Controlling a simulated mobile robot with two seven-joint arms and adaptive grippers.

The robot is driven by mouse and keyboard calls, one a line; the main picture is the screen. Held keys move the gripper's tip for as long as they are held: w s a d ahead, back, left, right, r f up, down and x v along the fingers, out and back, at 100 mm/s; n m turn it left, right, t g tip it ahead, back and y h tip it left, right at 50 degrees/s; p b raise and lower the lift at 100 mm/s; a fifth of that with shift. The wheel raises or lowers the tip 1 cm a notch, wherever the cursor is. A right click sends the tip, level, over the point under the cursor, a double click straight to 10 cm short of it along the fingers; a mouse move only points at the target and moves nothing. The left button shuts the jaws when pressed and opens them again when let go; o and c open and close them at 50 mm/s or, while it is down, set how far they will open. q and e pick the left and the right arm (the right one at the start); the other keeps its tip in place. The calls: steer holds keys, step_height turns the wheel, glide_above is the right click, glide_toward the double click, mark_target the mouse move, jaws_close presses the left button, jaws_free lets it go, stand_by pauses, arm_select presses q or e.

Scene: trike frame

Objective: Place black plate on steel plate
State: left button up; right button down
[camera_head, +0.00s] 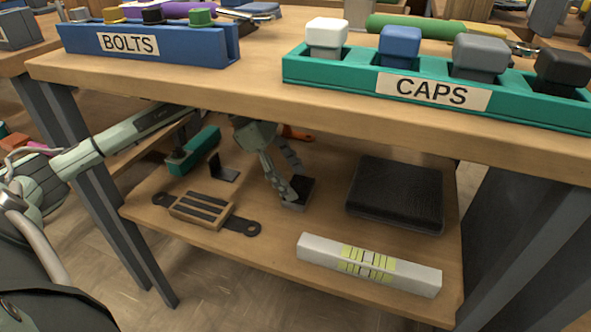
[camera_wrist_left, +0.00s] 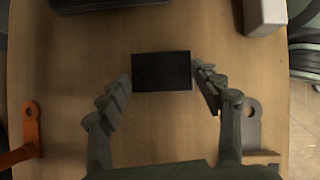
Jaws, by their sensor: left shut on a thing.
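My left gripper (camera_head: 290,190) reaches under the tabletop over the lower wooden shelf. It is shut on a small dark rectangular plate (camera_head: 300,191), which looks like the black plate. In the left wrist view, the black plate (camera_wrist_left: 162,71) lies between the fingertips, one on each side. I cannot tell whether it touches the shelf. I cannot make out for certain which thing is the steel plate. A dark bent bracket (camera_head: 224,173) stands on the shelf to the left of the gripper. My right gripper does not show.
The lower shelf (camera_head: 275,245) also holds a large black case (camera_head: 395,195), a grey spirit level (camera_head: 368,264), a wooden block with dark lugged bars (camera_head: 205,211) and a green tool (camera_head: 193,152). Above, the tabletop carries a blue BOLTS rack (camera_head: 190,46) and a green CAPS rack (camera_head: 340,75).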

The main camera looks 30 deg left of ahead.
arm_select(q)
steer(key=shift+s, duration=0.15)
steer(key=o, duration=1.8)
steer(key=shift+s, duration=0.15)
steer(key=shift+c, duration=0.2)
steer(key=shift+r, duration=0.1)
steer(key=shift+a+r, duration=0.2)
steer(key=shift+r, duration=0.1)
steer(key=s+a, duration=0.1)
steer(key=a, duration=0.2)
steer(key=s+a, duration=0.1)
steer(key=a, duration=0.3)
steer(key=s+a+p, duration=0.1)
steer(key=s+a, duration=0.1)
steer(key=a, duration=0.2)
steer(key=shift+s+a+r, duration=0.1)
steer(key=shift+a+r, duration=0.05)
steer(key=shift+a, duration=0.1)
